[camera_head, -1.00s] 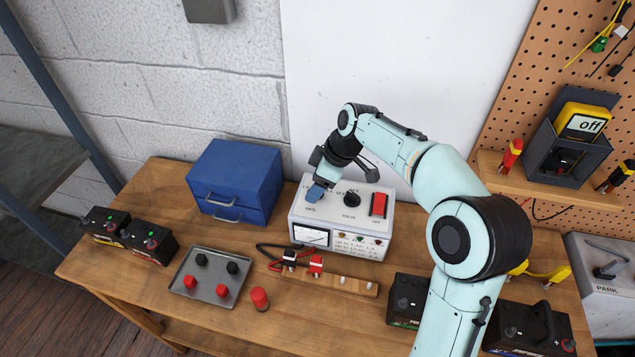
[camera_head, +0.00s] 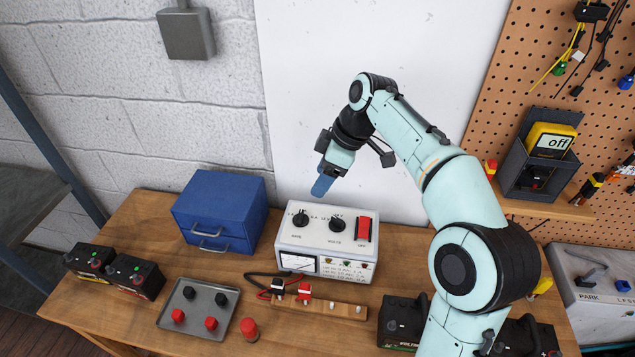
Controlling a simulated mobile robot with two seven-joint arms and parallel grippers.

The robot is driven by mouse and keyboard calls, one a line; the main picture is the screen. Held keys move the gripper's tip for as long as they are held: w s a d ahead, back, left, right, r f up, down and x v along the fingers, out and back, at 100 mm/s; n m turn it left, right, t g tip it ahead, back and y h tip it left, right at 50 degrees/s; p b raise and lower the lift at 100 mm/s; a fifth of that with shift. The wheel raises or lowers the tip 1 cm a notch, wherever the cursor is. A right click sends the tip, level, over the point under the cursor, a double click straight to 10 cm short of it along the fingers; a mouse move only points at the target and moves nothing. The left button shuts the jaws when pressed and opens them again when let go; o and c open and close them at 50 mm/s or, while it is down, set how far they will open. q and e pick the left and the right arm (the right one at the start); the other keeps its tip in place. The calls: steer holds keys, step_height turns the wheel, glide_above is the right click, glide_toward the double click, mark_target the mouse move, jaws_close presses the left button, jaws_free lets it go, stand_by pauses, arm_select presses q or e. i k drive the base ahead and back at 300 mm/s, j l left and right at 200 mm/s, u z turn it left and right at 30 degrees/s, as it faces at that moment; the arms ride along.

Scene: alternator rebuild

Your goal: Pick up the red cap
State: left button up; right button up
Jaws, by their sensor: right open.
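Several small red pieces could be the red cap. A red cylinder (camera_head: 249,329) stands on the bench just right of the metal tray. Two small red caps, a left one (camera_head: 178,315) and a right one (camera_head: 211,323), sit in the tray with two black caps (camera_head: 189,292). My right gripper (camera_head: 322,187) is open, its blue fingertips pointing down above the white meter box, well up and right of the tray. I see nothing held in it. My left gripper is not in view.
The white meter box (camera_head: 327,243) with knobs and a red switch stands mid-bench. The metal tray (camera_head: 232,325) lies at front left, near batteries (camera_head: 135,276). A blue drawer cabinet (camera_head: 218,212) stands behind. A wooden strip (camera_head: 350,309) with clips lies right of the red cylinder.

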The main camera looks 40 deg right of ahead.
mark_target(212, 323)
steer(key=k+j, duration=0.25)
steer(key=j, duration=0.15)
steer(key=k+j, duration=0.25)
steer(key=j, duration=0.15)
steer(key=k+j, duration=0.3)
steer(key=j, duration=0.15)
steer(key=k+j, duration=0.25)
steer(key=j, duration=0.15)
